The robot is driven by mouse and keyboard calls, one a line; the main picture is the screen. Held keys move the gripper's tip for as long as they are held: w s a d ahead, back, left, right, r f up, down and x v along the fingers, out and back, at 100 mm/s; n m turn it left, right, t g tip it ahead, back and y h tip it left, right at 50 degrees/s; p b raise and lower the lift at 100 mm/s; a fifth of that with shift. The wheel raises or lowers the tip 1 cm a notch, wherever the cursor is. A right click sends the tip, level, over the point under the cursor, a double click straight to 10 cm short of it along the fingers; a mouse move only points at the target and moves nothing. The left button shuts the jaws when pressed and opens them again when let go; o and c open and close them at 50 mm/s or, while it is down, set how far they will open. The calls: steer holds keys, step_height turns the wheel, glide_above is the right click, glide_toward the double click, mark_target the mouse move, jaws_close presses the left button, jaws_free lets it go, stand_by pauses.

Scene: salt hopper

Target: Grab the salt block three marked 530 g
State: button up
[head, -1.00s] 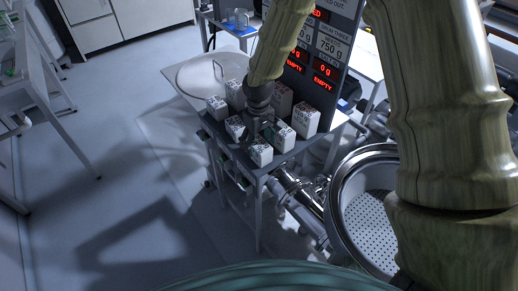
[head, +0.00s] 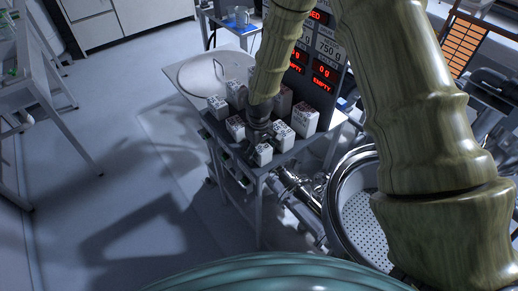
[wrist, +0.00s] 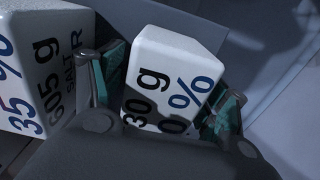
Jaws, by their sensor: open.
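In the wrist view, a white salt block (wrist: 172,75) sits between the two fingers of my gripper (wrist: 165,98). Its print reads "30 g" with a blue "%" and part of a "0"; the front of the number is cut off or hidden. The fingers stand apart on either side of the block, and I cannot tell whether they touch it. In the head view my gripper (head: 258,140) is down among the blocks on the small table, partly hiding them. I cannot tell there which block is between the fingers.
A larger white block (wrist: 40,70) marked 605 g and 35 % stands close to the left finger. Several more blocks, such as one at the right (head: 305,119), crowd the table. A display panel (head: 322,60) rises behind, and a round steel vessel (head: 352,205) stands to the right.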

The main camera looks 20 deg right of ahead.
steer(key=c, duration=1.3)
steer(key=shift+c, duration=1.1)
steer(key=shift+r, duration=0.15)
